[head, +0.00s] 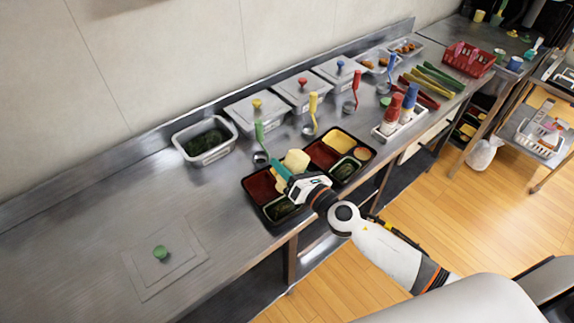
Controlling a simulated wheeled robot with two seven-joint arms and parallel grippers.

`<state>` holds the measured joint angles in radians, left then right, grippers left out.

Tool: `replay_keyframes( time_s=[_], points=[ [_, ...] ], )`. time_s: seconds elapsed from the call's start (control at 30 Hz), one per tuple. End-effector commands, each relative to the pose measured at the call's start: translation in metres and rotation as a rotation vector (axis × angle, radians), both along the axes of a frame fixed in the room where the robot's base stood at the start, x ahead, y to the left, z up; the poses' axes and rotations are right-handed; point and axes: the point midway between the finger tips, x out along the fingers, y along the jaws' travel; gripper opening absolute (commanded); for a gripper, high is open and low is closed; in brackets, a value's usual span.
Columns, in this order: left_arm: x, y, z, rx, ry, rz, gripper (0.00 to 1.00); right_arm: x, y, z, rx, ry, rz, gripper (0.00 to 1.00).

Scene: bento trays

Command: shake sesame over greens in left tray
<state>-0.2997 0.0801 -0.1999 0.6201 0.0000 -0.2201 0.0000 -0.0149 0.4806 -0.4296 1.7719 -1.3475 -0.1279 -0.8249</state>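The left tray (248,183) is a black bento tray on the steel counter, with a red compartment at its back left and dark greens (279,208) in its front compartment. My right gripper (281,171) reaches over this tray from the right. Teal parts show at its tip, beside a pale yellow rounded thing (297,159). I cannot tell whether the gripper is open, or whether it touches that thing. The gripper and wrist hide part of the tray. A red-capped bottle (393,109) and a blue-capped bottle (410,99) stand in a white caddy (397,128). My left gripper is out of view.
A second black tray (372,141) sits close on the right, with red and yellow compartments and greens. Behind are lidded containers (259,116), upright coloured-handled ladles (259,132) and an open bin of greens (213,156). The counter's left is mostly clear, apart from a green-knobbed flat lid (160,253).

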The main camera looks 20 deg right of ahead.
Motion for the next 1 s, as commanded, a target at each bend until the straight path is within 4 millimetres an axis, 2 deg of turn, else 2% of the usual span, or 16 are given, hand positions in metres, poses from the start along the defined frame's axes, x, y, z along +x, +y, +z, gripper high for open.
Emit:
replay_keyframes(
  time_s=[0.2,0.27,0.57,0.9,1.0],
  points=[
    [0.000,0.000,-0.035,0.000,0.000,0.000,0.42,0.000,0.000,-0.035,0.002,0.001,0.000,0.38],
    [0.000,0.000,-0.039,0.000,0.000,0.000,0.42,0.000,0.000,-0.039,0.001,0.000,-0.001,0.38],
    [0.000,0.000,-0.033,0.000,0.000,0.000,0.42,0.000,0.000,-0.032,0.000,-0.001,-0.001,0.38],
    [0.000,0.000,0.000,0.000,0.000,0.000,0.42,0.000,0.000,0.002,0.000,-0.001,-0.001,0.38],
    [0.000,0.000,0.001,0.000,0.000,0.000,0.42,0.000,0.000,0.003,0.001,0.000,0.000,0.38]
  ],
)
